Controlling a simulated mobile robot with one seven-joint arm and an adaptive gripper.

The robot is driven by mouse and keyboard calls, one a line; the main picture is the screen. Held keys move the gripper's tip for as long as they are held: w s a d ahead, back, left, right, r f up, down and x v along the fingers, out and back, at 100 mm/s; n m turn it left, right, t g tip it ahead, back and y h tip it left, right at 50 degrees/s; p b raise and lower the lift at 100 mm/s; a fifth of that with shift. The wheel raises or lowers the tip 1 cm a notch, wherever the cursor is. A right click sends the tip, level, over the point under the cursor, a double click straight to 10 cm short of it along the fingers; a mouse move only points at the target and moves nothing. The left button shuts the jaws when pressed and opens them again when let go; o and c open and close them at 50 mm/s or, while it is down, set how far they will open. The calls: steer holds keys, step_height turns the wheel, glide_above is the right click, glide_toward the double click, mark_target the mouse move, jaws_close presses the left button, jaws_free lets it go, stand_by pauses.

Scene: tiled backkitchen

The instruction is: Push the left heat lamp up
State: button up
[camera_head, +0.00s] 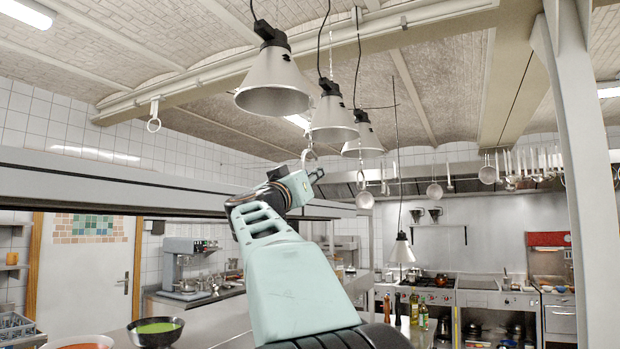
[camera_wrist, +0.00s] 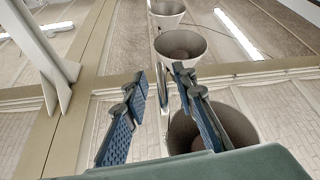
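Three cone-shaped metal heat lamps hang on cords near the ceiling. The left heat lamp (camera_head: 274,88) is the largest in the head view, up and left of my gripper (camera_head: 316,175). The middle lamp (camera_head: 333,122) and right lamp (camera_head: 362,145) hang behind it. A pale ring (camera_head: 308,154) hangs just above my gripper; I cannot tell if they touch. In the wrist view my gripper (camera_wrist: 160,72) is open, its two blue-padded fingers apart. A thin pale piece shows between them. A lamp (camera_wrist: 184,130) is partly hidden behind one finger, and two more lamps are beyond.
A shelf (camera_head: 110,172) runs behind my arm. A lower lamp (camera_head: 402,251) hangs over the far counter. A white post (camera_head: 583,150) stands at right. A black bowl (camera_head: 156,330) sits lower left.

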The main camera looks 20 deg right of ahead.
steer(key=shift+a+f, duration=0.1)
steer(key=shift+f, duration=0.1)
steer(key=shift+s+a+f, duration=0.2)
steer(key=shift+s+a, duration=0.1)
steer(key=shift+a, duration=0.1)
steer(key=v, duration=1)
steer(key=shift+s+a, duration=0.25)
steer(key=shift+s, duration=0.05)
steer(key=shift+f, duration=0.1)
